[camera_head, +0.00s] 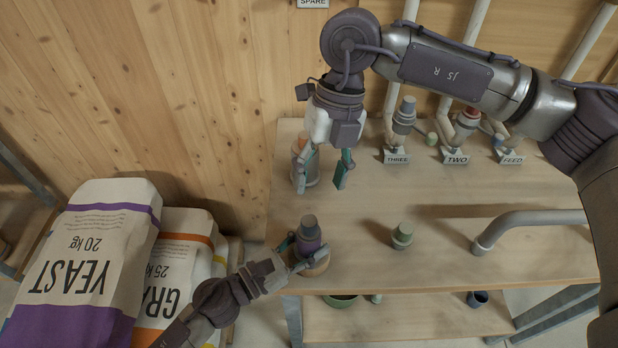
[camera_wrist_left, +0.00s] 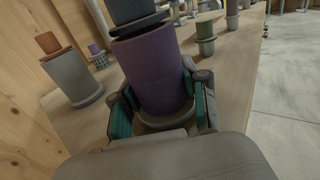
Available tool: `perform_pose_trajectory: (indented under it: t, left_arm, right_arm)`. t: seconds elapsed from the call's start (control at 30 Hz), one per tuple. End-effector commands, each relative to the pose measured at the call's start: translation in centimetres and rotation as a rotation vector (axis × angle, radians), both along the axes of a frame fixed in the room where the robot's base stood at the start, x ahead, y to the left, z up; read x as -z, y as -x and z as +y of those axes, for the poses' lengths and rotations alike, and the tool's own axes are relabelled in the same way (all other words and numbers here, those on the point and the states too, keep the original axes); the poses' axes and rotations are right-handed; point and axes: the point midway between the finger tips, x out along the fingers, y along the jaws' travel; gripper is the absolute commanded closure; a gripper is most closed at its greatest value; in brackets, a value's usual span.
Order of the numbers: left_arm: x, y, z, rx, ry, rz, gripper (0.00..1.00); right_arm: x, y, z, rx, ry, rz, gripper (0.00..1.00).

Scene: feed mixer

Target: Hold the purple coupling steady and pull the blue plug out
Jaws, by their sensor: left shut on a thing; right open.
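The purple coupling (camera_head: 307,244) stands upright on a round base near the table's front left edge. The dark blue-grey plug (camera_head: 309,225) sits in its top. My left gripper (camera_head: 303,254) is shut around the coupling, low on its body. In the left wrist view the coupling (camera_wrist_left: 155,75) stands between the teal fingers of my left gripper (camera_wrist_left: 161,110); the plug (camera_wrist_left: 135,12) is cut off by the top edge. My right gripper (camera_head: 322,178) is open and empty, pointing down, behind and above the plug and apart from it.
A grey coupling with an orange plug (camera_head: 304,170) stands behind, close to my right gripper. A green-topped fitting (camera_head: 402,236) and a bent grey pipe (camera_head: 530,221) are to the right. Labelled pipe outlets (camera_head: 455,140) line the back. Sacks (camera_head: 90,250) stand left of the table.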

Motion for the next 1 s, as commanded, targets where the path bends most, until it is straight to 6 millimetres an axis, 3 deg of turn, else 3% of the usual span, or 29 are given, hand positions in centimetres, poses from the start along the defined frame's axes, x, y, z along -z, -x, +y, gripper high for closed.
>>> perform_pose_trajectory:
  t: [0.2, 0.4, 0.67, 1.0]
  left_arm:
    - [0.0, 0.0, 0.0, 0.0, 0.0, 0.001, 1.0]
    - [0.0, 0.0, 0.0, 0.0, 0.0, 0.001, 1.0]
    - [0.0, 0.0, 0.0, 0.0, 0.0, 0.001, 1.0]
    - [0.0, 0.0, 0.0, 0.0, 0.001, 0.001, 1.0]
  right_arm:
    - [-0.9, 1.1, 1.2, -0.652, -0.021, -0.182, 0.41]
    - [-1.5, 1.6, 1.7, -1.07, -0.012, -0.265, 0.41]
    - [-1.1, 1.7, 1.9, -1.245, -0.004, -0.289, 0.41]
    - [4.8, 1.8, 1.9, -1.241, -0.007, -0.286, 0.41]
